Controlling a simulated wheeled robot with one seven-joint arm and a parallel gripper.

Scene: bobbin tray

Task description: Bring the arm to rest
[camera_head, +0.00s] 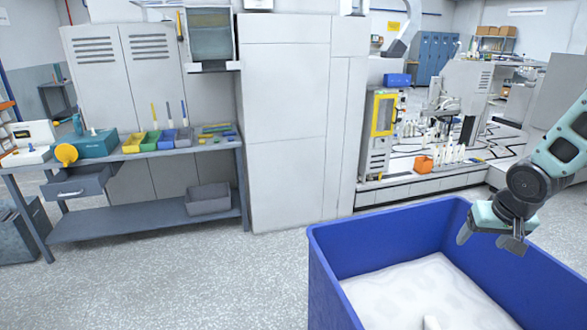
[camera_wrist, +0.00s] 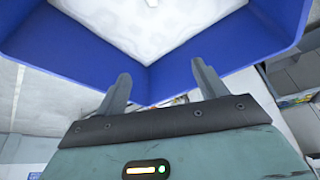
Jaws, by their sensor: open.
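My gripper (camera_head: 492,244) hangs over the right part of a large blue bin (camera_head: 335,262) in the head view. In the wrist view my gripper (camera_wrist: 163,88) shows two grey fingers spread wide apart with nothing between them. The blue bin's wall (camera_wrist: 225,62) lies beyond the fingertips. My arm reaches in from the right edge of the head view, bent at the wrist. The bin holds a pale white filling (camera_head: 400,285), and a small white piece (camera_head: 431,322) stands out of it at the bottom edge of the view.
A grey workbench (camera_head: 110,167) with small coloured bins, tools and a lower shelf stands at the left. Tall grey cabinets (camera_head: 285,120) stand in the middle. A machine line (camera_head: 440,165) with an orange box (camera_head: 424,164) is behind the bin. Open speckled floor (camera_head: 190,270) lies left of the bin.

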